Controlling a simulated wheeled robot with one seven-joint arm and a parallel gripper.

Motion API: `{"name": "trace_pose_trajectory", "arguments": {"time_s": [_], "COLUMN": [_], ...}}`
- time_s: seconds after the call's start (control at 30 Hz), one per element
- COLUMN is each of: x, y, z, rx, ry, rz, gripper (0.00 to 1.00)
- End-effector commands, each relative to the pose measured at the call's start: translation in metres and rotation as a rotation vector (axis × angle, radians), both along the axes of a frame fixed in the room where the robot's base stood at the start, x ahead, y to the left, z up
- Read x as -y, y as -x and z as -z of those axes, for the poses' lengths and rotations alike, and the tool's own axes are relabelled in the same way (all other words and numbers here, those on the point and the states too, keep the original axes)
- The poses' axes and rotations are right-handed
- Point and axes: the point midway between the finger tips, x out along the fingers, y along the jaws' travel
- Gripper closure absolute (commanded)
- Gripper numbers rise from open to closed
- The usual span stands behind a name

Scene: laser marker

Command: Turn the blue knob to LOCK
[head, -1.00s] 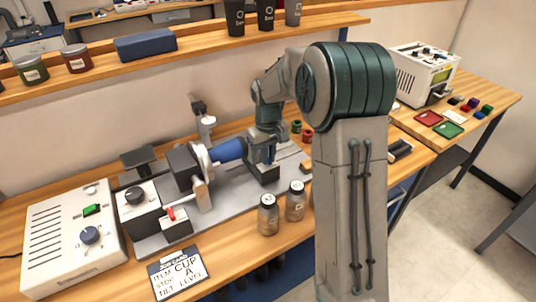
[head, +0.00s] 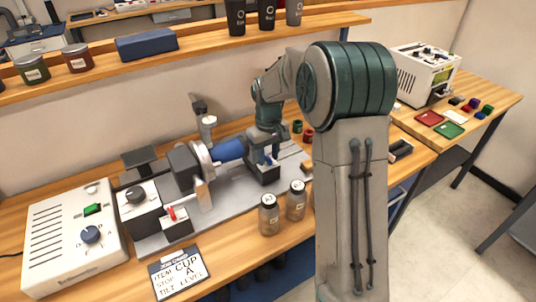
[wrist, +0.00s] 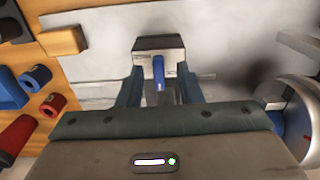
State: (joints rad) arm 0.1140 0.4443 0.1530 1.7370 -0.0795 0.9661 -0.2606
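The blue knob (wrist: 158,72) shows in the wrist view as an upright blue bar on the front of a grey block (wrist: 158,45). My gripper (wrist: 157,88) is open, with one dark blue finger on each side of the knob and a visible gap to it on both sides. In the head view my gripper (head: 265,150) is low over the right end of the grey fixture plate (head: 225,195), at the dark block (head: 264,174). Any lettering for LOCK is not legible. Another blue knob (head: 91,235) is on the white control box (head: 48,225).
A blue cup (head: 229,150) lies sideways in the rotary fixture, left of my gripper. Two jars (head: 269,215) (head: 296,200) stand in front of the plate. A job card (head: 178,273) lies at the front. Red and blue rings (wrist: 52,104) lie at left in the wrist view.

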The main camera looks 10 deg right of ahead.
Motion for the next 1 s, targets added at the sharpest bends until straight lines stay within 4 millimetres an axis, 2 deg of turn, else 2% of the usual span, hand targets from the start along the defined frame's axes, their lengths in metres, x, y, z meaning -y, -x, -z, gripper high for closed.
{"name": "trace_pose_trajectory", "arguments": {"time_s": [0.17, 0.4, 0.6, 0.8, 1.0], "x": [0.000, -0.001, -0.001, -0.001, -0.001], "y": [-0.001, -0.001, -0.001, 0.000, 0.000], "z": [-0.022, -0.077, -0.116, -0.135, -0.138], "rx": [0.005, 0.007, 0.004, 0.003, 0.002], "ry": [0.000, 0.001, 0.000, -0.001, -0.001], "rz": [0.000, 0.000, -0.001, -0.002, -0.002], "gripper": [0.67, 0.67, 0.67, 0.67, 0.67]}}
